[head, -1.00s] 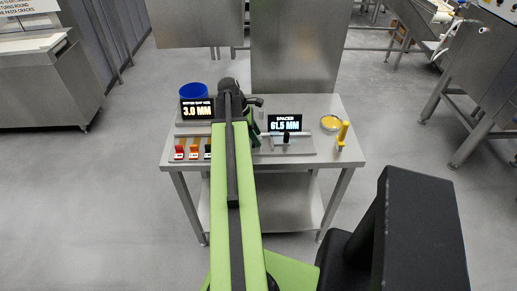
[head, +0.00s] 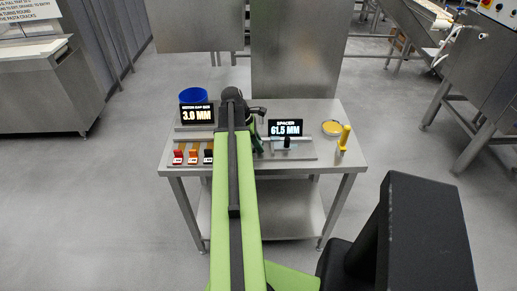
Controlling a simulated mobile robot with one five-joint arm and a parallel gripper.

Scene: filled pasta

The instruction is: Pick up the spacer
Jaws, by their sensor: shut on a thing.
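The display marked SPACER (head: 285,128) reads 61.5 MM. It stands at the back of a metal gauge plate (head: 303,155) with a black knob (head: 287,142). My gripper (head: 256,144) is at the left end of this plate, just right of my green arm, which covers much of it. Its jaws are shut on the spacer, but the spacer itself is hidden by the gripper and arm. I cannot tell whether the spacer touches the plate.
The steel table (head: 335,185) also bears a blue tub (head: 194,95), a 3.0 MM display (head: 197,114) and small red, orange and black blocks (head: 193,156). At right are a yellow dish (head: 331,128) and a yellow-handled tool (head: 344,137). Floor around the table is clear.

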